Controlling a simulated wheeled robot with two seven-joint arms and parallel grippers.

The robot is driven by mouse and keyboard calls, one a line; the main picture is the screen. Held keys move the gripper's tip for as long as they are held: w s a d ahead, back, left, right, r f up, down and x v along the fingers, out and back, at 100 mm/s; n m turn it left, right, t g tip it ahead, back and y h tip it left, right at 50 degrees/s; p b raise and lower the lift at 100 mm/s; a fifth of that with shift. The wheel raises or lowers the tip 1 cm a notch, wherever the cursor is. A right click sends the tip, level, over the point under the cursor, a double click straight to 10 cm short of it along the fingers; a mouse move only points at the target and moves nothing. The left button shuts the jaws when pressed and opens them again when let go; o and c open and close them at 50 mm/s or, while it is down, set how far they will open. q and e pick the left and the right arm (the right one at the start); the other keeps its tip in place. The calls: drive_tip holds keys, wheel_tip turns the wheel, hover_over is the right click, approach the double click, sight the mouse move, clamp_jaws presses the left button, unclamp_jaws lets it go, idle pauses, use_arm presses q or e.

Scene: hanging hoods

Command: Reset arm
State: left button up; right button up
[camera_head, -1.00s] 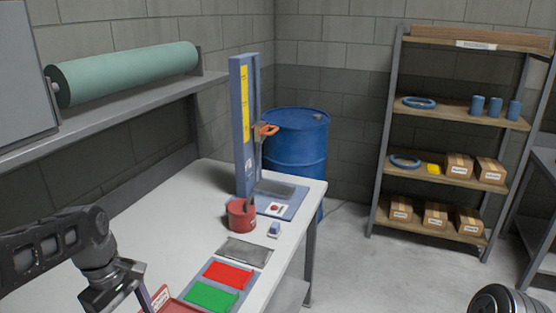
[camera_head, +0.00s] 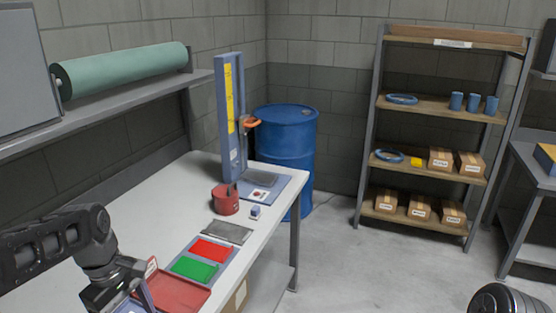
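My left arm comes in from the left, with its gripper (camera_head: 125,291) low over the near end of the white table, beside a red tray (camera_head: 175,292). The fingers are small and partly cut off by the lower edge, so I cannot tell whether they are open or shut. Part of my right arm (camera_head: 505,303) shows at the bottom right corner; its gripper is out of view.
The white table (camera_head: 150,216) carries red (camera_head: 212,251) and green (camera_head: 194,268) pads, a grey pad (camera_head: 227,232), a red pot (camera_head: 226,200) and a blue press stand (camera_head: 231,115). A blue drum (camera_head: 287,145) and a shelf rack (camera_head: 440,120) stand behind. Floor between is clear.

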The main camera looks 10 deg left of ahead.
use_arm(q)
drive_tip(key=w+d+f+m+h+b, duration=0.1)
drive_tip(key=d+f+m+b, duration=0.1)
drive_tip(key=d+f, duration=0.45)
drive_tip(key=d+f+m+b, duration=0.1)
drive_tip(key=d+f+m, duration=0.15)
drive_tip(key=f, duration=0.75)
drive_tip(key=w+d+f+m+h+b, duration=0.1)
drive_tip(key=d+f+m+b, duration=0.1)
drive_tip(key=d+f, duration=0.45)
drive_tip(key=s+d+f+m+b, duration=0.1)
drive_tip(key=s+d+f+m, duration=0.1)
drive_tip(key=s+d+f, duration=0.2)
drive_tip(key=s+d+f+m+b, duration=0.2)
drive_tip(key=s+d+f, duration=0.2)
drive_tip(key=f, duration=0.6)
drive_tip(key=s+d+f+m+t+b, duration=0.1)
drive_tip(key=s+d+f+m+b, duration=0.1)
drive_tip(key=s+d+f, duration=0.2)
wheel_tip(320, 180, down, 4)
drive_tip(key=shift+s+r+h, duration=0.25)
drive_tip(key=shift+s+h, duration=0.15)
drive_tip(key=shift+s, duration=0.85)
use_arm(e)
wheel_tip(320, 180, down, 9)
drive_tip(key=shift+w+a, duration=0.2)
drive_tip(key=shift+w, duration=0.15)
use_arm(q)
drive_tip(key=shift+m, duration=0.25)
